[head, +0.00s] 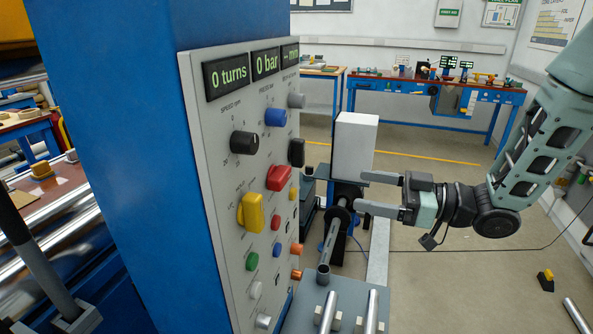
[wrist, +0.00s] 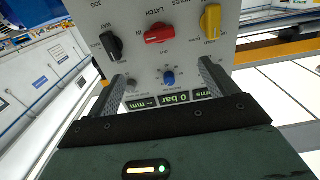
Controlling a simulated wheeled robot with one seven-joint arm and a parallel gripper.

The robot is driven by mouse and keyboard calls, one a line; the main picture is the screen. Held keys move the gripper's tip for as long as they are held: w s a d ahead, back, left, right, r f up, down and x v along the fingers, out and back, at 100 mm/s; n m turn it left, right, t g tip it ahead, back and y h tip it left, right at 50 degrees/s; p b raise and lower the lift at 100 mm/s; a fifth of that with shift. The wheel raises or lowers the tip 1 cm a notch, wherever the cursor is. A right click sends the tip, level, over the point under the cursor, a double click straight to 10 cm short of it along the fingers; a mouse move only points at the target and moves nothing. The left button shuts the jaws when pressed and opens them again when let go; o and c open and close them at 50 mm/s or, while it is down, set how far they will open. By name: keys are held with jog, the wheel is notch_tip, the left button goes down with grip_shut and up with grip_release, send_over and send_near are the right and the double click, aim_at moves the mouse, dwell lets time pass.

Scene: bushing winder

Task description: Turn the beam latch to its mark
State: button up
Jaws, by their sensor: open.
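The latch knob is the red bar-shaped knob (head: 279,177) on the grey control panel (head: 222,150). It also shows at the top of the wrist view (wrist: 158,34), which sees the panel upside down, with the word LATCH beside it. Its bar lies nearly level across the wrist view, slightly tilted. The small mark lettering around it is hard to read. My gripper (head: 360,191) is open and empty, to the right of the panel and apart from it, fingers pointing towards it. In the wrist view the fingers (wrist: 163,76) stand wide apart below the red knob.
A black knob (wrist: 111,45), a yellow knob (wrist: 210,21) and a blue knob (wrist: 168,78) surround the red one. Small buttons (head: 275,222) sit lower on the panel. A white block (head: 356,144) stands behind my fingers. A metal tube (head: 323,276) juts out below.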

aim_at(287, 177)
jog(key=p+x, duration=0.5)
jog(key=x, duration=1)
jog(key=shift+a, duration=0.25)
jog(key=shift+w+a, duration=0.25)
jog(key=shift+a, duration=0.2)
jog(key=shift+f, duration=0.1)
jog(key=c, duration=1)
